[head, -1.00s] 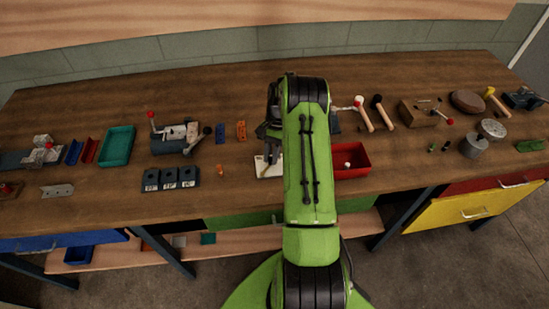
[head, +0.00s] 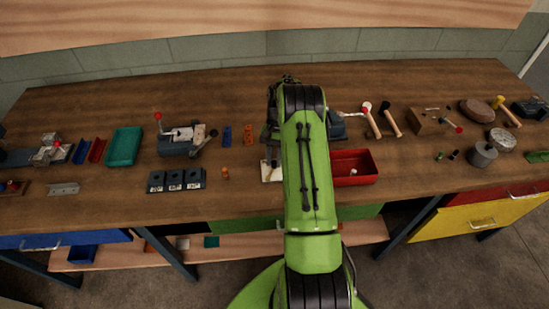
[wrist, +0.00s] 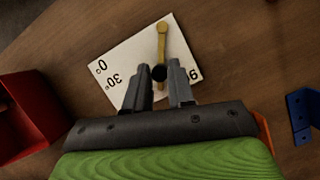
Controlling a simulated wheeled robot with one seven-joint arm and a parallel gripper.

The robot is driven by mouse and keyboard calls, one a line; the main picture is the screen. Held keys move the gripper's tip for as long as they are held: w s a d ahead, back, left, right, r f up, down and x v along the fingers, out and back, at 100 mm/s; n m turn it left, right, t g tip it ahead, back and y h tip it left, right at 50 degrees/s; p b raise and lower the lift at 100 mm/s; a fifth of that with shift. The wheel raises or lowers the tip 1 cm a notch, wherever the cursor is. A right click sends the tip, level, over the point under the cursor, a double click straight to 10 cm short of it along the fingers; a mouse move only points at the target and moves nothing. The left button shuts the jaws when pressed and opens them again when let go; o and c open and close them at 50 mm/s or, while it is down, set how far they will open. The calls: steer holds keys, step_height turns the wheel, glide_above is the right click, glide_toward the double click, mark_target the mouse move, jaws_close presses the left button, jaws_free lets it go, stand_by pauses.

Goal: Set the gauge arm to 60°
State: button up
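The gauge is a white plate (wrist: 130,54) with printed marks 0°, 30° and 90 on the bench. Its brass gauge arm (wrist: 162,44) runs from a round pivot at the plate's top edge down to a black knob (wrist: 159,73). The arm lies between the 30° and 90 marks, about midway. The 60 mark is hidden by my fingers. My gripper (wrist: 159,76) has one finger on each side of the knob, with little or no gap, and looks shut on it. In the head view, part of the plate (head: 270,173) shows beside my arm, which hides the rest.
A red bin (head: 358,178) stands right of the gauge in the head view and at the left in the wrist view (wrist: 22,115).

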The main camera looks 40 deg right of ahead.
steer(key=o, duration=0.3)
steer(key=p+v, duration=0.5)
steer(key=v, duration=1)
steer(key=shift+w+d+r, duration=0.1)
steer(key=shift+r, duration=0.25)
